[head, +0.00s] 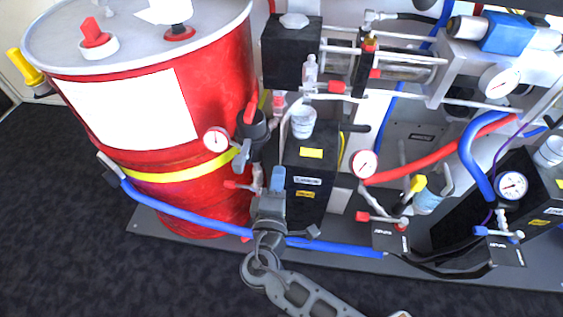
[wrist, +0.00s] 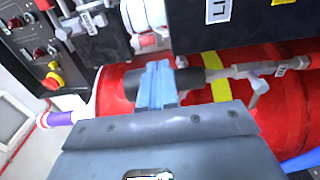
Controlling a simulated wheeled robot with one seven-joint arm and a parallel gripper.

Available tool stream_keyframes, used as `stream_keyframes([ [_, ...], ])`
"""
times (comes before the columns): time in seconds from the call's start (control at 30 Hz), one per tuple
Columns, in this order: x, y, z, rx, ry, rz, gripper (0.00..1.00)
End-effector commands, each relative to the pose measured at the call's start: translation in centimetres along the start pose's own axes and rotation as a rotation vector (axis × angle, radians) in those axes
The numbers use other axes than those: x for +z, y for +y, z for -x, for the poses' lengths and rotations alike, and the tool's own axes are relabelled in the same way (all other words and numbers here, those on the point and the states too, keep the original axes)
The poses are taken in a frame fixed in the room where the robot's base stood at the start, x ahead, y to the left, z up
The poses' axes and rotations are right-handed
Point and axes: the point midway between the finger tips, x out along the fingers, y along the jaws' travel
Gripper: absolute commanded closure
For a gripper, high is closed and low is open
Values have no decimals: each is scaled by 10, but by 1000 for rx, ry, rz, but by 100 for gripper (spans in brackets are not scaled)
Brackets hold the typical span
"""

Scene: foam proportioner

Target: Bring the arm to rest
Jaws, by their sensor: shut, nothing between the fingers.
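My arm (head: 305,292) reaches in from the bottom of the head view, bent at a grey joint, in front of the foam proportioner. My gripper (head: 278,178) points away from me, between the red drum (head: 215,85) and the black box-shaped unit (head: 312,160). In the wrist view the blue fingers of my gripper (wrist: 157,85) are together with nothing between them. The red drum (wrist: 285,115) lies behind them there, crossed by a yellow band. I cannot tell how far the fingertips are from the drum's fittings.
A blue hose (head: 185,213) runs low across the drum and behind my wrist. Gauges, valves and a red hose (head: 440,155) crowd the right. A grey base plate (head: 160,225) carries the equipment. Dark carpet (head: 60,220) is clear at left. The wrist view shows a control panel (wrist: 45,45).

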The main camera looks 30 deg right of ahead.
Motion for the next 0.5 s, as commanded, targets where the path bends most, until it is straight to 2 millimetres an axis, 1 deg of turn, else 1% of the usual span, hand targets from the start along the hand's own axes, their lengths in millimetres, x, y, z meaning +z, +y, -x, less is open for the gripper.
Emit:
stream_keyframes([
  [0.03,0,-1,8,0,2,0,100],
  [0.2,0,0,20,0,1,1,100],
  [0.5,1,-1,24,-5,2,0,100],
])
